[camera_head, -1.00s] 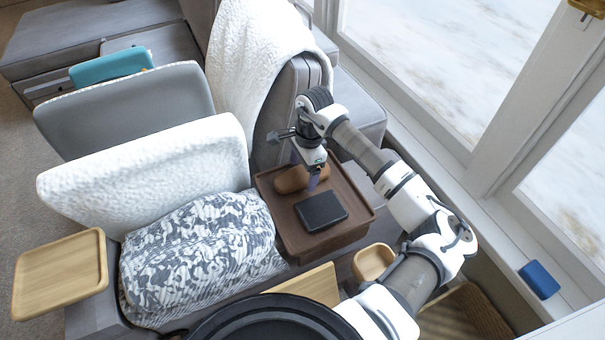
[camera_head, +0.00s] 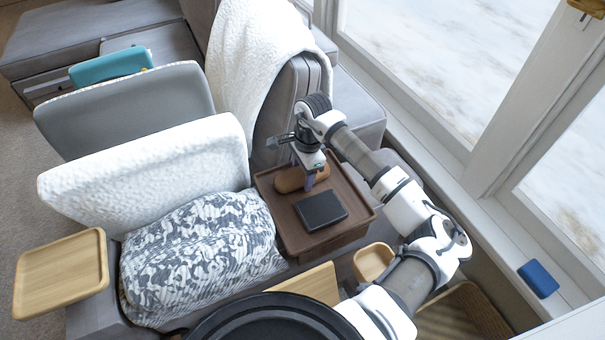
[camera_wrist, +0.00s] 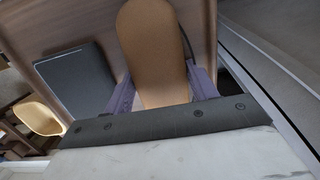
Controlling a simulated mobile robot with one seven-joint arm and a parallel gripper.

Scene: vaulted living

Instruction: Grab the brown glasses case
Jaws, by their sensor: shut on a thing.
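The brown glasses case (camera_head: 289,179) lies on the dark wooden tray table (camera_head: 352,205) beside the sofa. In the wrist view the case (camera_wrist: 155,50) fills the space between the two purple fingers. My gripper (camera_head: 309,181) reaches down over the tray and is shut on the case, one finger on each side. The case appears to be at tray level; I cannot tell whether it is lifted. Part of the case is hidden behind the near finger in the head view.
A black flat box (camera_head: 320,211) lies on the tray close to the case; it also shows in the wrist view (camera_wrist: 76,80). A patterned cushion (camera_head: 200,250) is left of the tray. A wooden bowl (camera_head: 373,262) sits in front. Windows line the right side.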

